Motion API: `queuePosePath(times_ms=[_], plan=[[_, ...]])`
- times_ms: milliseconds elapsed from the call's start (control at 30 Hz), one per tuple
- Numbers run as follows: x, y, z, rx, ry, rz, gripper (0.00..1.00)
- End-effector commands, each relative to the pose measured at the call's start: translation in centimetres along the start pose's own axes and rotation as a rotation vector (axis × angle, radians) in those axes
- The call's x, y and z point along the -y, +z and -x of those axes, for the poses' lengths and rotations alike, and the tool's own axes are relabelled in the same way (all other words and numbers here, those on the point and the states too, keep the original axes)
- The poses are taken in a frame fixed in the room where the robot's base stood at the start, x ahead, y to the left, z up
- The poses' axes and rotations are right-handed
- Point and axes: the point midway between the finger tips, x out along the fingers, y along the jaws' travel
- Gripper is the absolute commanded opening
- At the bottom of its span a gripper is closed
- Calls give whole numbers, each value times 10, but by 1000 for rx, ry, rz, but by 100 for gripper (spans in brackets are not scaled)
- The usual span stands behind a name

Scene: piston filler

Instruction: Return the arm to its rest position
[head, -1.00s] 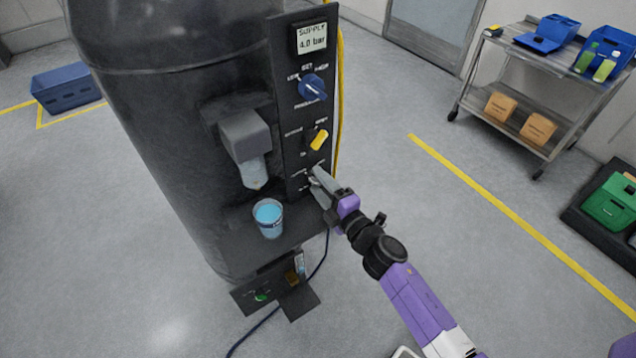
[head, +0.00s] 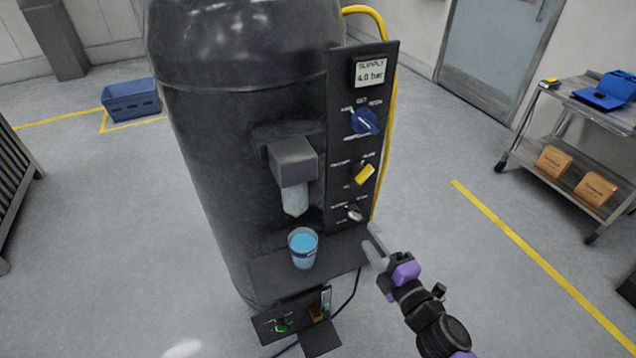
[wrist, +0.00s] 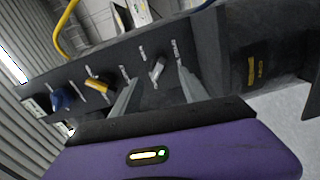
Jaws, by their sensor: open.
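My gripper (head: 376,246) is open and empty, in front of the lower right of the filler's dark control panel. Its purple-and-black arm reaches in from the lower right in the head view. In the wrist view, the two grey fingers of my gripper (wrist: 155,95) stand apart, with the lowest small grey knob (wrist: 157,69) seen between them. In the head view that knob (head: 354,213) is clear of the fingers. The black piston filler (head: 215,150) stands at the centre. A cup of blue liquid (head: 303,250) sits on its shelf below the nozzle (head: 295,198).
The panel also carries a blue knob (head: 364,121) and a yellow knob (head: 365,175). A yellow hose (head: 390,130) runs behind it. A metal cart (head: 560,140) with boxes stands at the right. A blue crate (head: 131,101) is at the far left. Open floor lies right of the filler.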

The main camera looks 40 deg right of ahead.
Motion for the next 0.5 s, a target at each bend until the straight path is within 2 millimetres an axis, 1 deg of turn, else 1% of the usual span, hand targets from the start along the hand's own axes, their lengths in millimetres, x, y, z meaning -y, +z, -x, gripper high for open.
queuePosePath(times_ms=[200,300,367,400,467,500], plan=[[0,0,0,0,0,-4,53],[-1,0,0,1,3,-54,53],[-13,-3,-2,-4,26,-124,53],[-21,-8,-1,-13,41,-180,53],[-30,-16,8,-31,50,-275,53],[-34,-24,18,-45,49,-345,53]])
